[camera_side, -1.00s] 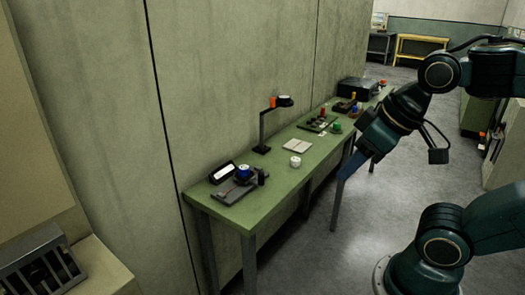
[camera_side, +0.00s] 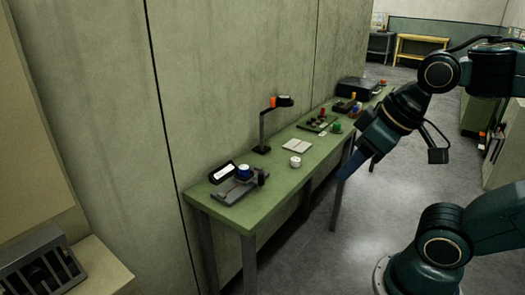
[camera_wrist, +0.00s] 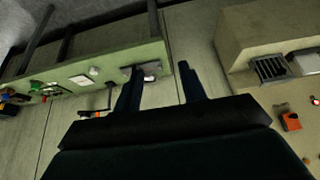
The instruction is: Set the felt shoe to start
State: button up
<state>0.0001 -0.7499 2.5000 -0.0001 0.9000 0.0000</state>
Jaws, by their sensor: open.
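A small grey device (camera_side: 229,195) sits at the near end of the green bench, with a blue-topped spool (camera_side: 244,171) and a small dark upright block (camera_side: 262,177) on it. I cannot make out which part is the felt shoe. The device also shows in the wrist view (camera_wrist: 150,77), small and partly hidden by a finger. My gripper (camera_side: 350,168) hangs in the air beside the bench's front edge, apart from the device. Its two fingers show in the wrist view (camera_wrist: 158,85), spread, with nothing held between them.
The green bench (camera_side: 275,187) stands against a wall. A black display (camera_side: 222,173), a lamp (camera_side: 264,130), a pale pad (camera_side: 297,146) and a white cup (camera_side: 295,161) stand on it. Coloured parts and a dark case (camera_side: 357,88) are farther back. Open floor lies in front.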

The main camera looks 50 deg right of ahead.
dwell(0.5)
jog(key=m+g+h, duration=0.1)
jog(key=m, duration=0.2)
send_over(261, 174)
jog(key=s, duration=0.5)
notch_tip(261, 174, down, 13)
jog(key=shift+a, duration=0.45)
jog(key=shift+x, duration=6.8)
